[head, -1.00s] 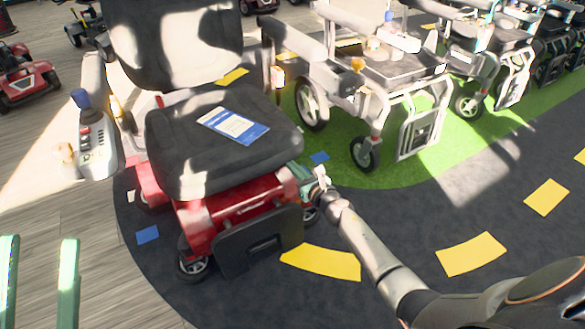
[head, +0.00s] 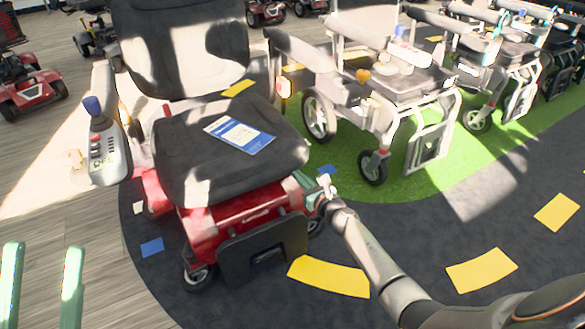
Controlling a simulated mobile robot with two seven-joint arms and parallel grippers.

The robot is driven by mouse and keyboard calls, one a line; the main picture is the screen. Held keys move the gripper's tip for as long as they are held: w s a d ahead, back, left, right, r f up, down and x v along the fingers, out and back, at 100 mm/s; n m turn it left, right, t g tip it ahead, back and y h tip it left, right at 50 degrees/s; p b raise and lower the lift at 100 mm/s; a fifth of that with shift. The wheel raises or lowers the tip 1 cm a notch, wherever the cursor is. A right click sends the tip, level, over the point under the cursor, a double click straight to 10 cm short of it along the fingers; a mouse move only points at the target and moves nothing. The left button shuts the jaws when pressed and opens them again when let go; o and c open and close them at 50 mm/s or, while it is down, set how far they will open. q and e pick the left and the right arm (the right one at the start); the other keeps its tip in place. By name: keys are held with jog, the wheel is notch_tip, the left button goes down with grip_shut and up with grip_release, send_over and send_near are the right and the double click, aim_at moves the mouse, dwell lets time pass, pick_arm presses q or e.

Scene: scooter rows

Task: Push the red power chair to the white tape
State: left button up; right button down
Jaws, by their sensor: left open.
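The red power chair (head: 245,215) stands upright left of centre, with a dark seat, a red base and a black footplate. A blue-and-white card lies on its seat. My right gripper (head: 308,186) is at the right front side of the red base, touching or very close to it; its fingers are partly hidden and their opening is unclear. My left gripper (head: 40,285) shows two green fingers apart at the lower left, empty and clear of the chair.
A white-framed wheelchair (head: 375,110) stands close to the right on a green strip, with more chairs beyond it. Red scooters (head: 30,85) stand at the far left. Yellow floor patches (head: 330,276) and a blue patch (head: 152,247) mark the dark floor. The wood floor at left is open.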

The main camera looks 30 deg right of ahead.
jog(key=shift+w+a+r, duration=0.1)
jog(key=shift+w, duration=3.65)
pick_arm(q)
jog(key=shift+w, duration=0.1)
pick_arm(e)
jog(key=shift+w+a, duration=0.15)
jog(key=shift+w, duration=0.3)
